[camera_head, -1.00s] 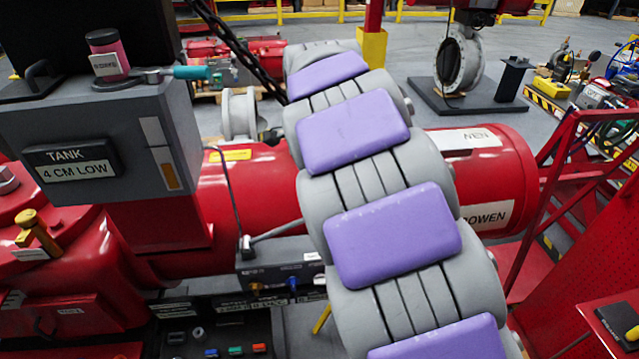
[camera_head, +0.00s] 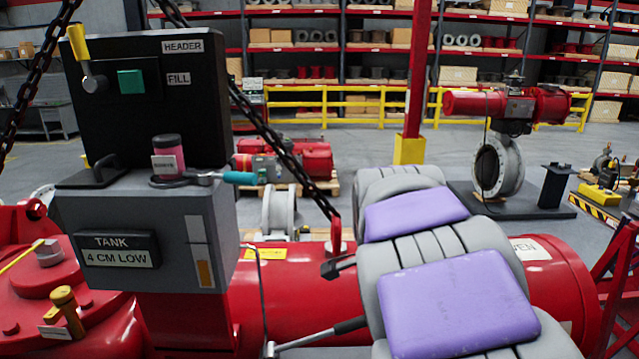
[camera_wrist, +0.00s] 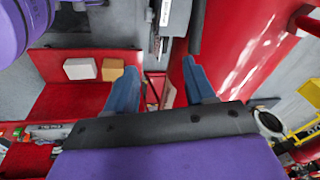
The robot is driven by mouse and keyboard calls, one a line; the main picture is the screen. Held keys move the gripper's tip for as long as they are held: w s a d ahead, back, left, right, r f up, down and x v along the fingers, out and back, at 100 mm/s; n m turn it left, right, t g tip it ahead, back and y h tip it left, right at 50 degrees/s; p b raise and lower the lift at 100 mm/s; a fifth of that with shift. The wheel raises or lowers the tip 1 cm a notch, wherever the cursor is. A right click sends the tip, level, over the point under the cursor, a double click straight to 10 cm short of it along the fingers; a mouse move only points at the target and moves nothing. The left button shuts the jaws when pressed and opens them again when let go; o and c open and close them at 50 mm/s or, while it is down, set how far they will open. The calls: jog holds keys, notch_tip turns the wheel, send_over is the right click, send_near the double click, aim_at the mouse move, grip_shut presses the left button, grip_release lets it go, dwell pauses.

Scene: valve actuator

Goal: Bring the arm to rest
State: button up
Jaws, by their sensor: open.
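My arm (camera_head: 450,300), grey segments with purple pads, rises from the bottom right of the head view and leans over the red cylinder (camera_head: 290,305). My gripper is not seen in the head view. In the wrist view my gripper (camera_wrist: 162,88) shows two blue fingers, spread apart with nothing between them. Red surfaces lie beyond the fingers; contact with them cannot be told. A purple part of my own arm fills the upper left corner of the wrist view.
A grey control box (camera_head: 140,235) with a "TANK 4 CM LOW" label stands left of my arm, below a black panel (camera_head: 150,95). A chain (camera_head: 280,145) hangs behind. Open floor lies beyond.

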jog(key=s+f+n+g+b, duration=0.1)
jog(key=s+f+n, duration=0.4)
jog(key=s, duration=0.5)
jog(key=s+d+f+n+g+b, duration=0.1)
jog(key=s+f+n, duration=0.3)
jog(key=s, duration=0.7)
jog(key=s+d+f+n+g+y+b, duration=0.1)
jog(key=s+f+n, duration=0.4)
jog(key=s, duration=0.6)
jog(key=shift+f+n+g+b, duration=0.3)
jog(key=shift+f+g+b, duration=0.2)
jog(key=shift+f+b, duration=0.3)
jog(key=shift+w+a+r, duration=0.1)
jog(key=shift+a+r, duration=0.05)
